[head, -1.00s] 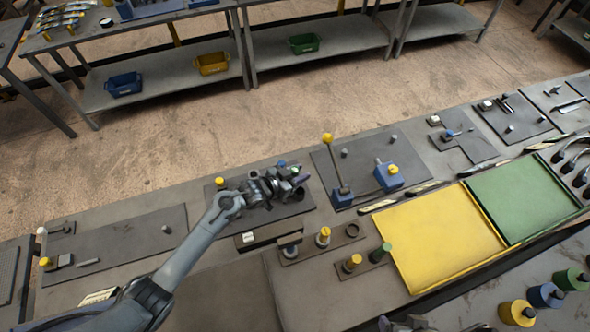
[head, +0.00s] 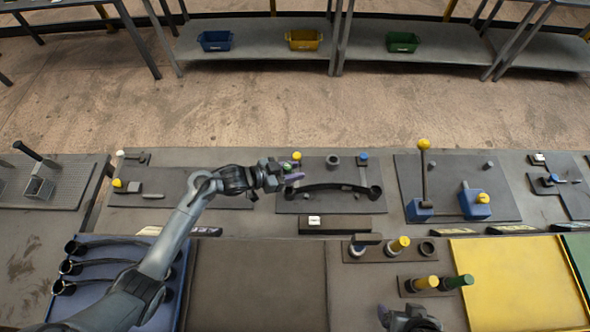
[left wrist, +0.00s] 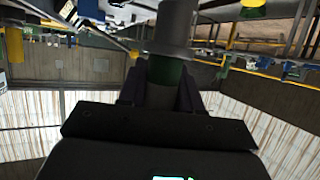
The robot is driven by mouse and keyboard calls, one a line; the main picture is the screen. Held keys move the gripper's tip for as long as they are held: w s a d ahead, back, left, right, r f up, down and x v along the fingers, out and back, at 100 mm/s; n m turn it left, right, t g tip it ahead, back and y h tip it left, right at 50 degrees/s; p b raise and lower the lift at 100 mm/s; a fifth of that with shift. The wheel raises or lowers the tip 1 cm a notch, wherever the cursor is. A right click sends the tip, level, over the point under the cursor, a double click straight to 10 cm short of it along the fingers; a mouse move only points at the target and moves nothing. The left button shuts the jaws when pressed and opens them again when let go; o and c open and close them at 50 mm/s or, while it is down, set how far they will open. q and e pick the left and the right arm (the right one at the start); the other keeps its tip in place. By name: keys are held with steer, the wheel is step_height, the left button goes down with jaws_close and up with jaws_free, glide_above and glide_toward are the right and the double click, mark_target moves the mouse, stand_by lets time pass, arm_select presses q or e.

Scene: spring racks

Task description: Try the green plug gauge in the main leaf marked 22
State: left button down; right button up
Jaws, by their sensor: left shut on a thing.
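My left gripper (head: 282,176) is shut on a gauge with a green grip (left wrist: 167,72); its thick grey cylinder (left wrist: 174,28) sticks out beyond the fingers in the left wrist view. In the head view this gripper is above the left end of a dark plate. On that plate lies a long dark leaf (head: 330,187) with a rolled eye at its right end; its left eye is close to the gripper and partly unclear. I cannot read a number on it. Part of my right gripper (head: 408,320) shows at the bottom edge; its fingers are unclear.
A gauge rack (head: 408,254) has an open hole; a front rack holds a yellow gauge (head: 426,283) and another green one (head: 458,282). Yellow-knobbed posts (head: 297,157) and a lever press (head: 424,180) stand nearby. The brown mat (head: 257,285) is clear.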

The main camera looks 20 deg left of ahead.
mark_target(293, 189)
arm_select(q)
steer(key=shift+d+f+b, duration=0.15)
steer(key=shift+f+b, duration=0.2)
steer(key=shift+f, duration=0.1)
step_height(293, 189, down, 4)
steer(key=b, duration=0.3)
steer(key=shift+r, duration=0.25)
arm_select(e)
step_height(293, 189, down, 4)
steer(key=shift+f, duration=0.25)
arm_select(q)
steer(key=shift+f+b, duration=0.4)
arm_select(e)
steer(key=shift+f, duration=0.15)
arm_select(q)
steer(key=shift+f, duration=0.15)
steer(key=shift+p, duration=0.5)
arm_select(e)
steer(key=shift+r, duration=0.5)
arm_select(q)
steer(key=shift+f+b, duration=1.2)
steer(key=shift+f, duration=0.65)
arm_select(e)
steer(key=shift+f, duration=1.15)
stand_by(1.2)
arm_select(q)
steer(key=shift+r, duration=0.15)
arm_select(e)
steer(key=shift+r, duration=0.15)
